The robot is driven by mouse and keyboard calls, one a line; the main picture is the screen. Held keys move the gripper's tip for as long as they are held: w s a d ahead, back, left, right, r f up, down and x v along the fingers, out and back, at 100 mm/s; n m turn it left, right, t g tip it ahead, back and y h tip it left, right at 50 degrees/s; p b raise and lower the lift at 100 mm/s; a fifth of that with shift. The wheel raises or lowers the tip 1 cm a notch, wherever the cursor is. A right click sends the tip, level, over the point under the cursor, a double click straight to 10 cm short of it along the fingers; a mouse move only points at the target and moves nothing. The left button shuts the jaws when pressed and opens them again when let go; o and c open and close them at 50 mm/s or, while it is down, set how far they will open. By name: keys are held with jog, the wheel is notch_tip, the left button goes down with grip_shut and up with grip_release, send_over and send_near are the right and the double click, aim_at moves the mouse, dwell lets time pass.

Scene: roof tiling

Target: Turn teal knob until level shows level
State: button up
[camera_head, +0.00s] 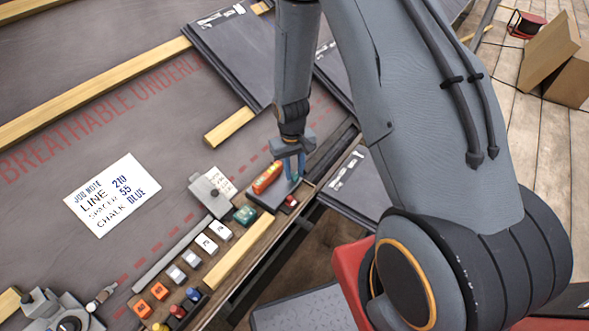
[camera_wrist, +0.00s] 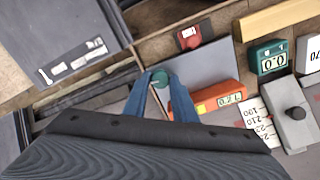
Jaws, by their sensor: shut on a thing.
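The teal knob (camera_wrist: 159,78) is round and sits at the edge of a grey plate, between my fingertips in the wrist view. My gripper (camera_wrist: 160,88) is shut on it, with one blue finger on each side. In the head view my gripper (camera_head: 293,172) points down at the plate and mostly hides the knob. The orange level (camera_head: 267,178) lies on the plate beside the gripper. In the wrist view the level (camera_wrist: 218,98) has a small white display, upside down and too small to read surely.
A red device (camera_wrist: 188,36) stands close to the knob. A teal box with a display (camera_head: 244,214) and a grey block with a dark knob (camera_head: 211,193) stand nearby. A note card (camera_head: 113,194) lies on the dark underlay. Several small blocks line the wooden tray.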

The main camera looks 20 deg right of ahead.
aim_at(293, 175)
jog(key=shift+w+r+n, duration=0.1)
jog(key=shift+n, duration=0.6)
jog(key=shift+a+n, duration=0.1)
jog(key=shift+n, duration=0.2)
jog(key=o, duration=1)
jog(key=shift+o, duration=0.2)
notch_tip(293, 175, up, 8)
jog(key=shift+a, duration=0.1)
